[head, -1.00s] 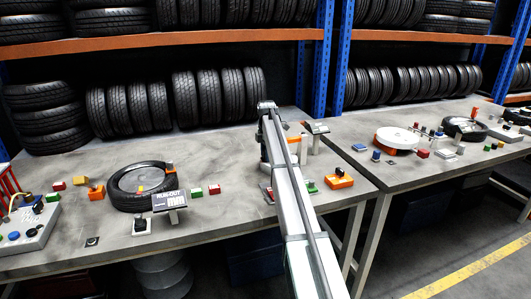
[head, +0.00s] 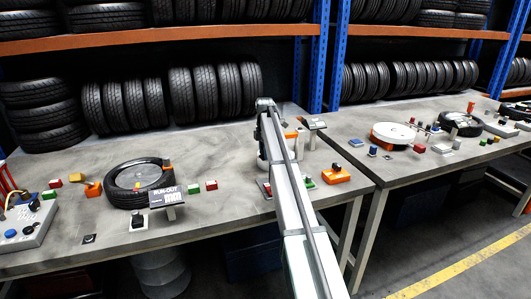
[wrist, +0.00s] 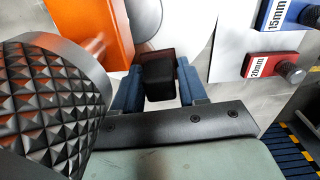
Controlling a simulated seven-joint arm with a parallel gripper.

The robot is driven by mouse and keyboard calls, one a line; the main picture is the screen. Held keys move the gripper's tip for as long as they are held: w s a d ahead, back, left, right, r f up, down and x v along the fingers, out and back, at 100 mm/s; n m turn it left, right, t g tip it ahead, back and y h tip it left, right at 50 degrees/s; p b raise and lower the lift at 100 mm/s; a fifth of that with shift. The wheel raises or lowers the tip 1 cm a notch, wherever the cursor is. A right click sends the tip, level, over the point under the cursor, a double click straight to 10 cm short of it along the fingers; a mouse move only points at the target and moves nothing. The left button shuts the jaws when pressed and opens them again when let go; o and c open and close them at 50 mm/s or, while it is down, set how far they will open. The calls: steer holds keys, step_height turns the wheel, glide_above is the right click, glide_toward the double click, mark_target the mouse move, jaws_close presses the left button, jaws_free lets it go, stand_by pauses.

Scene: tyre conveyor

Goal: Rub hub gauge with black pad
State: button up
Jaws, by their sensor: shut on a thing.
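My gripper (wrist: 157,88) shows in the wrist view with its two blue fingers shut on a small black pad (wrist: 159,82). A dark red edge shows behind the pad. A white rounded part (wrist: 143,14) lies just beyond the fingertips; it may belong to the hub gauge, but I cannot tell for sure. Whether the pad touches it is unclear. In the head view my own arm hides the gripper and the pad.
In the wrist view, an orange block (wrist: 92,28) stands left of the fingers and a knurled dark cylinder (wrist: 55,95) is close at far left. Red 20mm (wrist: 270,66) and blue 15mm (wrist: 280,14) pieces lie right. A tyre (head: 122,196) lies on the bench at left.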

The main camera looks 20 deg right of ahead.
steer(key=shift+w, duration=2.6)
steer(key=shift+d, duration=0.55)
steer(key=shift+s+f, duration=0.1)
steer(key=shift+s, duration=3.1)
steer(key=shift+w+r, duration=0.15)
steer(key=shift+w, duration=0.7)
steer(key=shift+w+r, duration=0.1)
steer(key=shift+w, duration=0.75)
steer(key=shift+w+d+f, duration=0.1)
steer(key=shift+w+f, duration=0.05)
steer(key=shift+w, duration=1.45)
